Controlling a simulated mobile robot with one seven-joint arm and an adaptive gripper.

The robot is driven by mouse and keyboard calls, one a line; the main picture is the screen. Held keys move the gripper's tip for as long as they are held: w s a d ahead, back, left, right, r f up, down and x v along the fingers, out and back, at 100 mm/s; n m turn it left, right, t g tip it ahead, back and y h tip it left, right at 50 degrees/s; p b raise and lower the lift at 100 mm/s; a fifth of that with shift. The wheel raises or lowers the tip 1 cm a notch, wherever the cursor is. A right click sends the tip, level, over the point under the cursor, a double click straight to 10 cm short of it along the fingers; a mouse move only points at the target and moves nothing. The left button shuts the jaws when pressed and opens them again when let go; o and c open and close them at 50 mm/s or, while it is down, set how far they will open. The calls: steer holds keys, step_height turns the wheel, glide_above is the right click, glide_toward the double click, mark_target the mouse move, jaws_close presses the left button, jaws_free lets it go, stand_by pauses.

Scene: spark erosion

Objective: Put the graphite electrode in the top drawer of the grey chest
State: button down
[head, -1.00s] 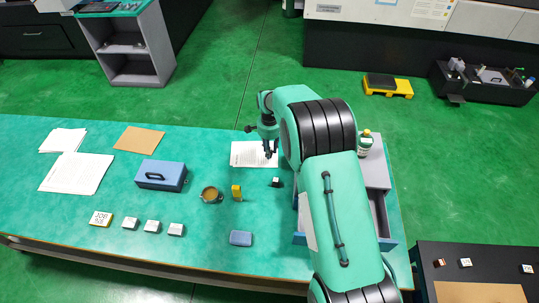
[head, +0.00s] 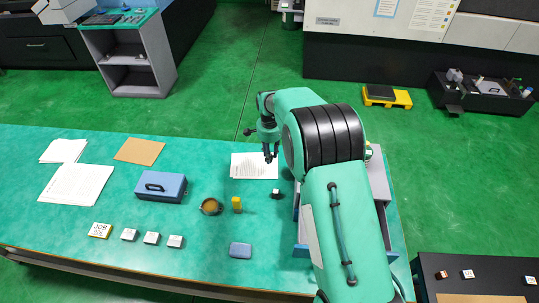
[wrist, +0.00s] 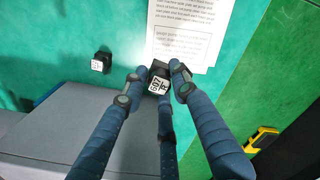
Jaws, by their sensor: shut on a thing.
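My gripper (wrist: 158,78) is shut on a dark block, the graphite electrode (wrist: 157,82), with a white label reading roughly "G07 R". In the head view my gripper (head: 271,157) hangs over the white printed sheet, left of the grey chest (head: 378,177). The electrode is too small to make out there. The chest stands at the right end of the green table, largely hidden behind my arm. A drawer appears pulled out towards the near side, but my arm hides which one. The chest's grey top (wrist: 60,135) fills the lower left of the wrist view.
A second black block (head: 277,193) with a white label stands on the table near the chest; it also shows in the wrist view (wrist: 102,62). A bottle is partly hidden behind my arm.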

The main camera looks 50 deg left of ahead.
stand_by(0.3)
step_height(320, 180, up, 22)
steer(key=r, duration=0.1)
steer(key=w+d+n+p, duration=0.1)
steer(key=w+d, duration=0.3)
steer(key=d, duration=0.8)
steer(key=w+d+p, duration=0.1)
steer(key=w+d, duration=0.4)
steer(key=d, duration=0.7)
steer(key=s+d+n+p, duration=0.1)
steer(key=s+d, duration=0.2)
steer(key=d, duration=1.9)
step_height(320, 180, down, 12)
steer(key=shift+d+r, duration=0.25)
steer(key=shift+d, duration=0.05)
steer(key=shift+f, duration=0.1)
steer(key=shift+f, duration=3)
